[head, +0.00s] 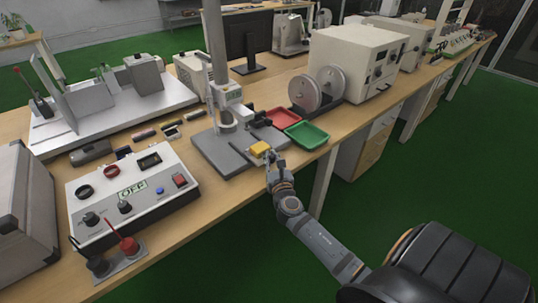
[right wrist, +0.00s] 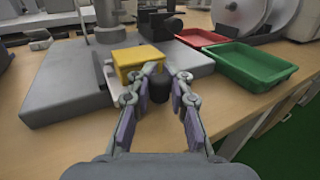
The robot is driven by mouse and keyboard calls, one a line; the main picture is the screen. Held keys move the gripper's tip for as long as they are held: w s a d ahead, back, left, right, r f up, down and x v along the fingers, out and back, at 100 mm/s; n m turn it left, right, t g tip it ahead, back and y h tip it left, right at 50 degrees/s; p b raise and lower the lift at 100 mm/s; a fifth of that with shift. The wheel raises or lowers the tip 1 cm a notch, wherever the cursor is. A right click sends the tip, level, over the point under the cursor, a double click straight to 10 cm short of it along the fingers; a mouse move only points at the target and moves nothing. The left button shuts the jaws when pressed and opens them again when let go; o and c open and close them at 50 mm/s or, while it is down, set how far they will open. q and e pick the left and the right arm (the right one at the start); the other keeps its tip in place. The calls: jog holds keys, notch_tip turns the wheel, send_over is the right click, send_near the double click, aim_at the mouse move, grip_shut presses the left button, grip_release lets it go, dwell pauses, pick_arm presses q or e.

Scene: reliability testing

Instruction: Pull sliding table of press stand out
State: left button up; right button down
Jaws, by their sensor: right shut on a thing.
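The press stand (head: 226,140) stands on the wooden table with a grey base and an upright column. Its sliding table carries a yellow block (head: 260,149) at the front right of the base; the block also shows in the right wrist view (right wrist: 138,58). My right gripper (head: 273,160) is at the front of the sliding table, just below the yellow block. In the right wrist view its fingers (right wrist: 156,90) are closed around a dark round knob (right wrist: 159,88) in front of the block. My left gripper is not in view.
A green tray (head: 307,135) and a red tray (head: 281,118) lie right of the press stand. A control box (head: 133,190) with knobs stands at the left. The table's front edge (right wrist: 240,135) is close to my right gripper.

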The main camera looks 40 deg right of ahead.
jog(key=shift+s+f, duration=0.1)
jog(key=shift+f, duration=0.05)
jog(key=c, duration=1.5)
grip_release()
jog(key=shift+o, duration=1.2)
jog(key=shift+a, duration=0.1)
jog(key=shift+s, duration=0.15)
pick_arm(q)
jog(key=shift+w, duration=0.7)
pick_arm(e)
jog(key=v, duration=0.7)
jog(key=shift+s, duration=0.35)
jog(key=shift+a, duration=0.15)
